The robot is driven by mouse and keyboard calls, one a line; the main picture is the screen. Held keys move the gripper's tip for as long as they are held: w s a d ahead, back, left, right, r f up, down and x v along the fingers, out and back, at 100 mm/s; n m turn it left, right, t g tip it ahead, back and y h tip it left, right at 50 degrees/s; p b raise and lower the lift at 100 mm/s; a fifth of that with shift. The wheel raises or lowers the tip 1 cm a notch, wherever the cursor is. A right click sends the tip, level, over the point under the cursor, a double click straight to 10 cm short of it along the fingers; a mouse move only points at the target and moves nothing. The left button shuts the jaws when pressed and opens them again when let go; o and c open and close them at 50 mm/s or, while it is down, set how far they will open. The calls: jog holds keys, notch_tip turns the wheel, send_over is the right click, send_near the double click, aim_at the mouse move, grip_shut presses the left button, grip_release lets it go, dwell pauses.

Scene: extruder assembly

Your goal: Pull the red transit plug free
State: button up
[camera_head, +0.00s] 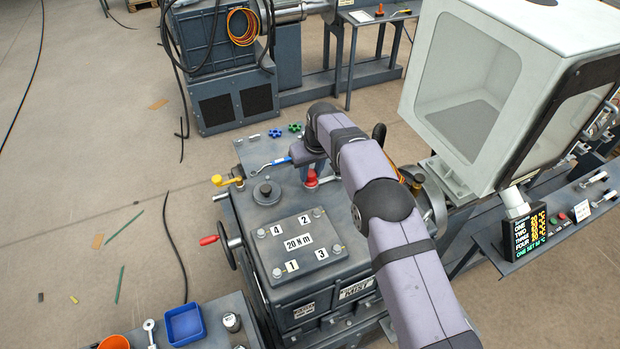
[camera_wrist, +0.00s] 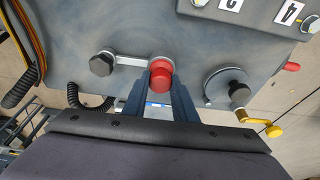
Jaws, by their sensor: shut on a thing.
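The red transit plug (camera_head: 311,179) stands on top of the grey gearbox housing (camera_head: 245,215), near its far right corner. My gripper (camera_head: 311,170) points down over it. In the wrist view the plug's round red head (camera_wrist: 160,76) sits between the two finger tips of my gripper (camera_wrist: 162,88), which are closed on it. The lower part of the plug is hidden, so I cannot tell whether it is still seated in its hole.
A plate with numbered bolts (camera_head: 299,242) lies nearer on the housing. A round cap (camera_head: 266,191), yellow handle (camera_head: 228,181) and red-handled wheel (camera_head: 209,240) are to the left. A blue-handled tool (camera_head: 271,163) lies close beside my gripper. A white-framed cabinet (camera_head: 500,90) stands right.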

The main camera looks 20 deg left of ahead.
jog(key=shift+r+p, duration=0.3)
jog(key=shift+r, duration=0.15)
dwell(0.4)
jog(key=shift+r+p, duration=0.5)
jog(key=shift+r, duration=2.85)
